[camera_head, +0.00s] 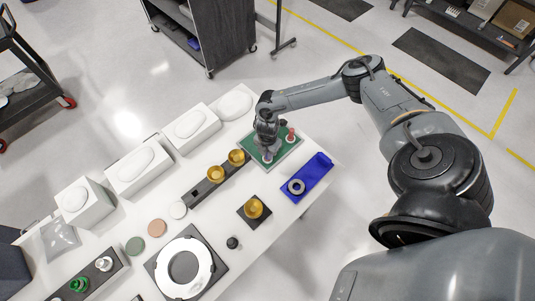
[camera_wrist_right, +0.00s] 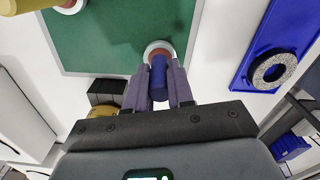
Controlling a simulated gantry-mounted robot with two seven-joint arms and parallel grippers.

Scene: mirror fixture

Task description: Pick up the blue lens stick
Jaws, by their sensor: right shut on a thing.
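The blue lens stick (camera_wrist_right: 158,80) is between the fingers of my right gripper (camera_wrist_right: 160,88) in the right wrist view. The gripper is shut on it. The stick's far end overlaps a white ring with a reddish-brown part (camera_wrist_right: 159,50) over the green board (camera_wrist_right: 130,25). I cannot tell whether it touches the board. In the head view my right gripper (camera_head: 267,146) reaches down over the left part of the green board (camera_head: 284,152) and mostly hides the stick. My left gripper is not in view.
A red stick (camera_head: 291,135) stands on the board, right of the gripper. A blue tray (camera_head: 316,172) with a dark ring (camera_head: 296,187) lies to the right. A dark holder with gold cups (camera_head: 207,185) is at left. White boxes (camera_head: 192,130) line the back.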

